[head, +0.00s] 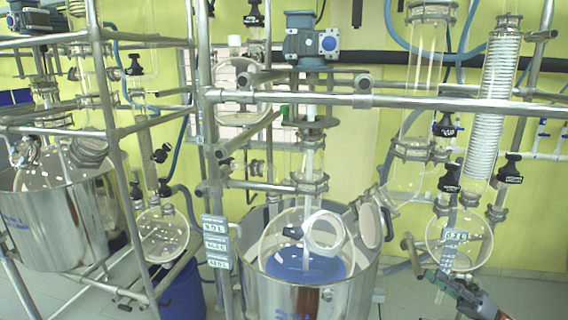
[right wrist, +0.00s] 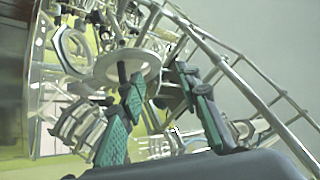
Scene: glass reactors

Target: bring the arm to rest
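My right gripper (head: 441,281) shows at the bottom right of the head view, with its arm coming in from the lower right edge. It is in front of and just below the round glass flask (head: 460,240) on the right; I cannot tell whether they touch. In the right wrist view the two green-padded fingers of the gripper (right wrist: 166,92) stand apart. Nothing is held between them; only blurred glassware and frame bars show behind. My left gripper is in neither view.
A steel vessel (head: 307,300) with a glass reactor and blue contents stands at the centre. Another steel vessel (head: 60,220) stands at left. Metal frame bars (head: 440,103) run across the scene. A black-handled valve (head: 510,168) is at right. Some bare floor (head: 530,295) shows at lower right.

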